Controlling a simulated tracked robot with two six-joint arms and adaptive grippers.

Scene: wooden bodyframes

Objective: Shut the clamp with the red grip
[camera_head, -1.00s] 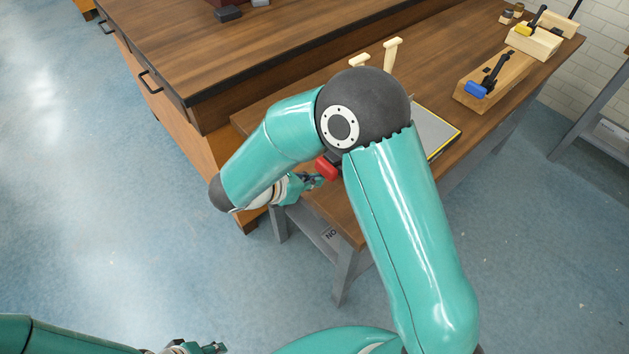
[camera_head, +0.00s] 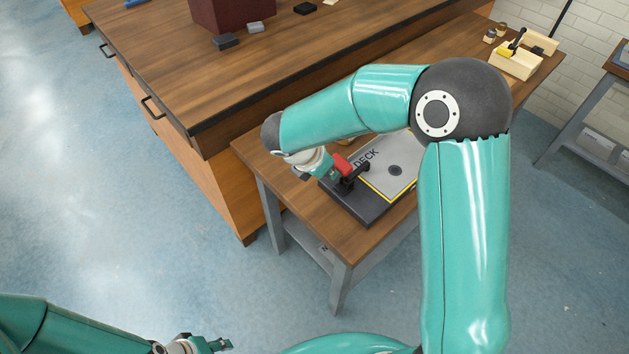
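My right arm's elbow covers part of the low table's right side. The taller wooden bench (camera_head: 240,80), with a dark red box (camera_head: 232,12), borders the table behind. Floor in front is clear.

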